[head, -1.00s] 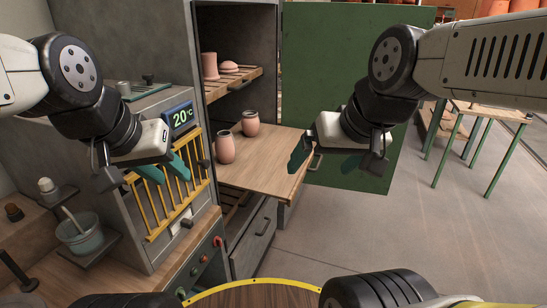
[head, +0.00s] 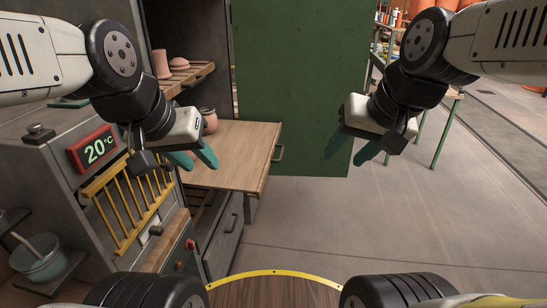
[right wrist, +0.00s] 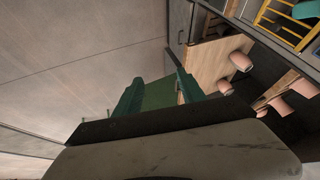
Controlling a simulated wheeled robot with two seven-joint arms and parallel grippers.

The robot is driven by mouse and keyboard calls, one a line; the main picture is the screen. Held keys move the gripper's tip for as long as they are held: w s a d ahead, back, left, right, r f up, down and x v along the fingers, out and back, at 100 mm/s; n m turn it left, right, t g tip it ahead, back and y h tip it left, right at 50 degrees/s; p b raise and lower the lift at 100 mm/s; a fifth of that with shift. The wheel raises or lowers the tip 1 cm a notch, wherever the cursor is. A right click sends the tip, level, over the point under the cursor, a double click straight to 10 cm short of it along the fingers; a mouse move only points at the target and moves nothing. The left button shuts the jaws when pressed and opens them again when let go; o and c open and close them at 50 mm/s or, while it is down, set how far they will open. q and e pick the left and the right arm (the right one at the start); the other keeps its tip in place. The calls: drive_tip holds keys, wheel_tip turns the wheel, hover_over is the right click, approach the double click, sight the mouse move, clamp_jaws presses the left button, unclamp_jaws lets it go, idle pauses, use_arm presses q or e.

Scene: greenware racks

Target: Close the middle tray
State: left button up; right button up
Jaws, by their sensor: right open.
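The middle tray (head: 236,152) is a pulled-out wooden board with a dark handle (head: 279,153) on its front edge. It sticks out of the grey cabinet, and also shows in the right wrist view (right wrist: 203,62). A pinkish clay pot (head: 209,119) stands towards its back; the right wrist view shows two pots near it (right wrist: 240,61). My left gripper (head: 196,160) is open and empty, and overlaps the tray's left part in the head view. My right gripper (head: 348,156) is open and empty, to the right of the handle and apart from it, in front of the green door.
An upper slatted shelf (head: 184,78) holds clay pieces. A green door (head: 292,90) stands open behind the tray. A grey drawer (head: 222,246) is below. At left are a yellow rack (head: 130,205) and a red 20°C display (head: 93,149).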

drive_tip(key=w+m, duration=0.2)
drive_tip(key=w, duration=0.1)
drive_tip(key=w+a+m+g, duration=0.1)
drive_tip(key=w, duration=0.2)
drive_tip(key=w+f+m, duration=0.1)
drive_tip(key=w+m, duration=0.1)
drive_tip(key=w, duration=0.1)
drive_tip(key=shift+w+a+m+g+y, duration=0.2)
drive_tip(key=shift+a+m+g+y, duration=0.1)
drive_tip(key=shift+a+g+y, duration=0.1)
clamp_jaws()
drive_tip(key=w+a+f+m+g+y, duration=0.1)
drive_tip(key=w+a+f+m+g, duration=0.3)
drive_tip(key=w+f+m, duration=1.15)
drive_tip(key=w+a+f+n, duration=0.2)
drive_tip(key=w+a+f, duration=0.3)
drive_tip(key=a+f, duration=0.3)
drive_tip(key=shift+a+f+t, duration=0.3)
drive_tip(key=shift+a+f, duration=0.05)
drive_tip(key=shift+f, duration=0.85)
